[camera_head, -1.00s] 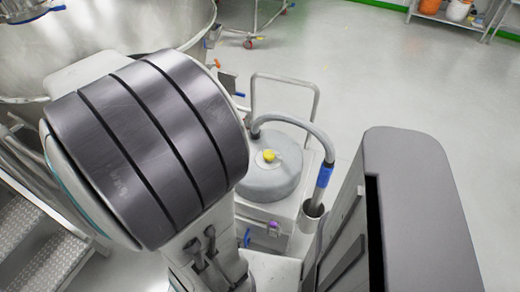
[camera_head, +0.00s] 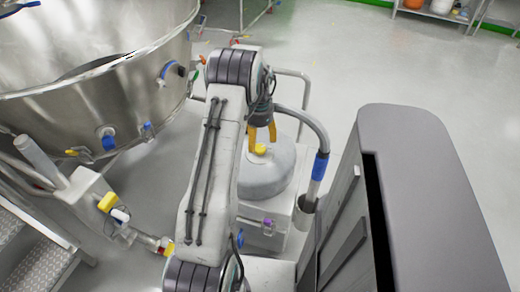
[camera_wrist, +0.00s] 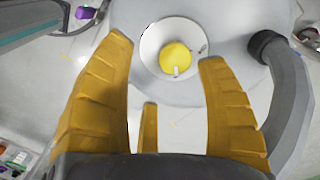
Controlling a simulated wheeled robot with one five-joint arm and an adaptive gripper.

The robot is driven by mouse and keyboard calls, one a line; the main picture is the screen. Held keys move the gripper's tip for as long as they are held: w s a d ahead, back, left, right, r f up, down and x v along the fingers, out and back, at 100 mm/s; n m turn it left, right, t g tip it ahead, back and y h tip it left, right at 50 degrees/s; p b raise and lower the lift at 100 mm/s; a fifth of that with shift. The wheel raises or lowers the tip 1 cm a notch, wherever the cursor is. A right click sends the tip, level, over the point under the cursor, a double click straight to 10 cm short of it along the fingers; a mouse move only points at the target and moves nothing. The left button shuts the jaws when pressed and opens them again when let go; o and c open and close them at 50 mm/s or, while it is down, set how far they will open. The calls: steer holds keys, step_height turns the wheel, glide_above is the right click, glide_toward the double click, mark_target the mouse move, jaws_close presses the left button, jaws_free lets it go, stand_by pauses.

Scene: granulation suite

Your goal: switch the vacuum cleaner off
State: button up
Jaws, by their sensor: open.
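The vacuum cleaner (camera_head: 265,178) is a grey domed drum on a white wheeled base, with a push handle behind and a grey hose on its right. A yellow knob (camera_head: 261,149) sits on top of the dome. My gripper (camera_head: 262,134) has yellow fingers and is right above the knob in the head view. In the wrist view my gripper (camera_wrist: 165,75) is open and empty, its fingers spread to either side of the knob, which appears just beyond them.
A large steel vessel (camera_head: 110,85) with valves stands on the left, close to my arm. The hose (camera_head: 318,150) with a blue cuff rises beside the dome. Metal steps (camera_head: 40,255) are at lower left. Open floor (camera_head: 360,60) lies behind and right.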

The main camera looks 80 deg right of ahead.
mark_target(260, 148)
steer(key=d+m, duration=0.1)
steer(key=m, duration=0.1)
steer(key=shift+s+d+r+m+h, duration=0.1)
steer(key=shift+d+r+m+h, duration=0.2)
steer(key=shift+d, duration=0.1)
steer(key=shift+f, duration=0.15)
steer(key=shift+d+f, duration=0.1)
steer(key=shift+f, duration=3.35)
steer(key=c, duration=1.2)
steer(key=shift+b, duration=0.3)
